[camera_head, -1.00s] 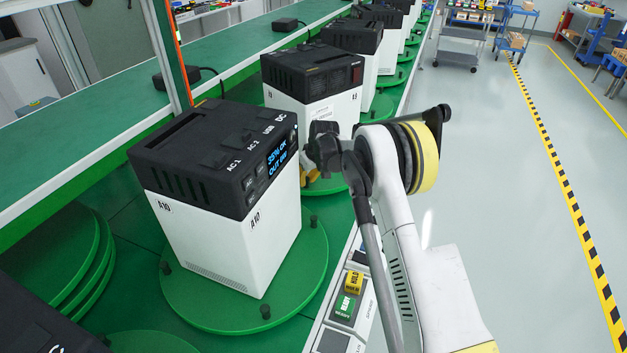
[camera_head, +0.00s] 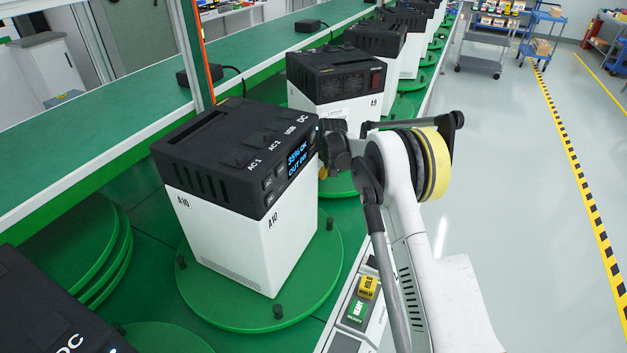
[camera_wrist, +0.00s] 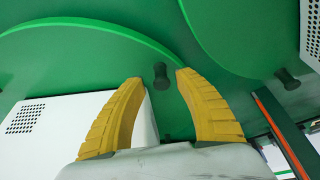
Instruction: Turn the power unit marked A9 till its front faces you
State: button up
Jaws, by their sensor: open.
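The power unit marked A9 (camera_head: 341,114) is the second one along the line in the head view, a white box with a black top on a green turntable (camera_head: 343,186). The sides I see show a vent grille and a red switch; no lit display shows on them. My gripper (camera_wrist: 155,76) is open, its two yellow fingers spread above a green disc in the wrist view. A black peg (camera_wrist: 160,76) shows between the fingertips; I cannot tell whether they touch it. In the head view, the gripper is mostly hidden behind my wrist and unit A10.
Unit A10 (camera_head: 232,222), with its lit display, stands on the nearer turntable (camera_head: 310,290), close to my arm. A white vented box (camera_wrist: 55,125) is left of the fingers in the wrist view. A button panel (camera_head: 362,300) lines the conveyor edge.

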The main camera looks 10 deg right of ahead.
jog(key=v, duration=1)
jog(key=shift+s+r, duration=0.25)
jog(key=shift+r, duration=0.1)
